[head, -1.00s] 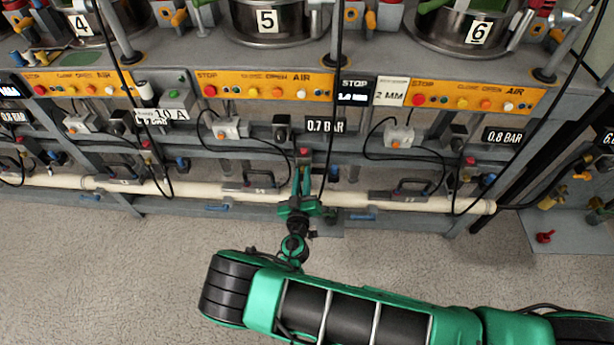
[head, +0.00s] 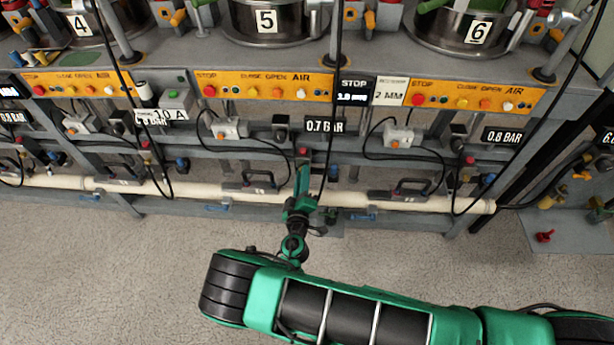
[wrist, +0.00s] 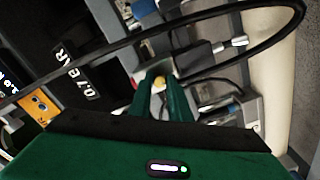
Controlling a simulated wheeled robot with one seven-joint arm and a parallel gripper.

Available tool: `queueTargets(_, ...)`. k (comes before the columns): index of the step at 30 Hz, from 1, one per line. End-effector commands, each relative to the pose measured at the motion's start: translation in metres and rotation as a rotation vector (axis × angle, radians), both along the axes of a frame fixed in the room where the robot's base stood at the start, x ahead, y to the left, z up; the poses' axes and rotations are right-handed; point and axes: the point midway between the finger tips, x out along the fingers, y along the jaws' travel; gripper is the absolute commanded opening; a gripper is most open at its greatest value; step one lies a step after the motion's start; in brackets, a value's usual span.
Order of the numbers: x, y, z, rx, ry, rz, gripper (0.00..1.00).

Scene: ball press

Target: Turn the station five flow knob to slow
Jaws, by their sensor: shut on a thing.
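Station five stands in the middle of the head view, under the number plate 5 (head: 266,21). My gripper (head: 303,172) reaches its lower rail, left of the hanging black cable, with its fingers seen nearly edge-on. In the wrist view the two green fingers (wrist: 160,92) close around a small knob with a yellow top (wrist: 159,82), which I take to be the flow knob. Most of the knob is hidden between the fingers. No slow mark or pointer can be read.
A red knob (head: 304,152) is just above the fingertips, and a blue one (head: 333,173) is to the right. The cream pipe (head: 240,194) runs behind my gripper. A black cable (wrist: 230,70) arches close by in the wrist view. The floor in front is clear.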

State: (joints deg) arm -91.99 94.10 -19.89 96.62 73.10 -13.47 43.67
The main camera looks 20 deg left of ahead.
Motion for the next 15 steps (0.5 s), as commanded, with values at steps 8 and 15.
queueTargets(8, 0.0008, -0.0044, -0.0041, -0.010, 0.006, -0.008, 0.00)
queueTargets(15, 0.0005, -0.0034, -0.0032, -0.008, 0.004, -0.006, 0.36)
